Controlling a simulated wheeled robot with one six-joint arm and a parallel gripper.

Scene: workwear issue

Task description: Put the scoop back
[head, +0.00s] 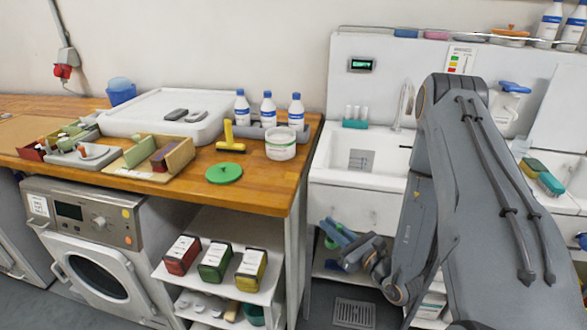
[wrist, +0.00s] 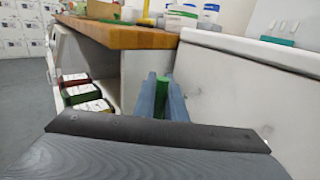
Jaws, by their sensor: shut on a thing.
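My gripper (head: 334,234) is low in front of the sink unit, right of the workbench and below its top. It is shut on a green thing, which I take to be the scoop (wrist: 162,98); it shows between the two blue-grey fingers in the wrist view. Most of the scoop is hidden, so I cannot tell its shape. A white tub (head: 281,149) with a label stands uncovered near the right end of the bench. A round green lid (head: 223,173) with a knob lies on the bench, left and in front of the tub.
A yellow brush-like tool (head: 230,141) and several white bottles with blue caps stand near the tub. The wooden bench (head: 262,196) has its edge left of my gripper. Red, green and yellow boxes sit on a shelf below. The sink (head: 362,160) is behind.

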